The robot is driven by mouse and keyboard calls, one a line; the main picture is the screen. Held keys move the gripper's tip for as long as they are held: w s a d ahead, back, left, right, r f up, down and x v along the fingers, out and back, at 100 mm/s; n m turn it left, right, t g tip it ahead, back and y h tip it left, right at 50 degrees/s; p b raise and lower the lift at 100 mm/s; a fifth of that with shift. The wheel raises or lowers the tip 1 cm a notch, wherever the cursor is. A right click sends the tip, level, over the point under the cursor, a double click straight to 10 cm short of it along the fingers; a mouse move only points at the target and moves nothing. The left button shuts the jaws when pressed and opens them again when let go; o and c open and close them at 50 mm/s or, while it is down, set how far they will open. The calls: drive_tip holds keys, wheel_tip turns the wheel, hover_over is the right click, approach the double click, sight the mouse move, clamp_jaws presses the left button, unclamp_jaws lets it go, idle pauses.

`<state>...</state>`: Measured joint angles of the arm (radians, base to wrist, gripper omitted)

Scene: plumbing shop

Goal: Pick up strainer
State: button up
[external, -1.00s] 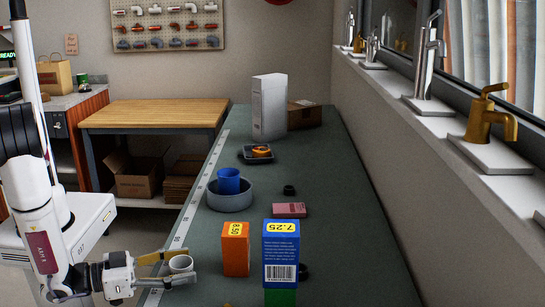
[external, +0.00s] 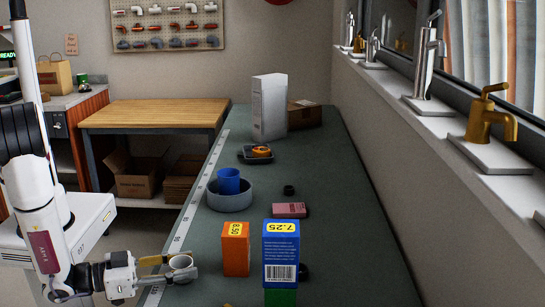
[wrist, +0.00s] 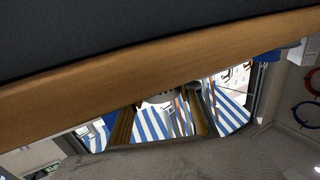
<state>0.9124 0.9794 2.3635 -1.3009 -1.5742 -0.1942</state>
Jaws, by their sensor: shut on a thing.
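My gripper (external: 178,267) is at the lower left in the external view, by the near left edge of the green-topped bench (external: 350,235). Its fingers are shut on a small pale grey, round, cup-shaped thing (external: 181,262), which I take to be the strainer. Its round open rim faces up and partly toward the camera. It appears to be clear of the bench top. In the wrist view two tan fingers (wrist: 160,122) show, with a pale piece (wrist: 160,99) between them; its shape is mostly unclear there.
An orange box (external: 236,248) and a taller blue box (external: 281,248) stand right of my gripper. Behind them are a grey round basin (external: 232,200) with a blue cup (external: 229,181), a pink box (external: 289,210), and a small tray with an orange thing (external: 261,151). Faucets line the right ledge.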

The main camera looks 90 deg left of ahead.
drive_tip(key=shift+r, duration=0.25)
wheel_tip(320, 180, up, 10)
drive_tip(key=shift+f, duration=0.25)
idle(0.7)
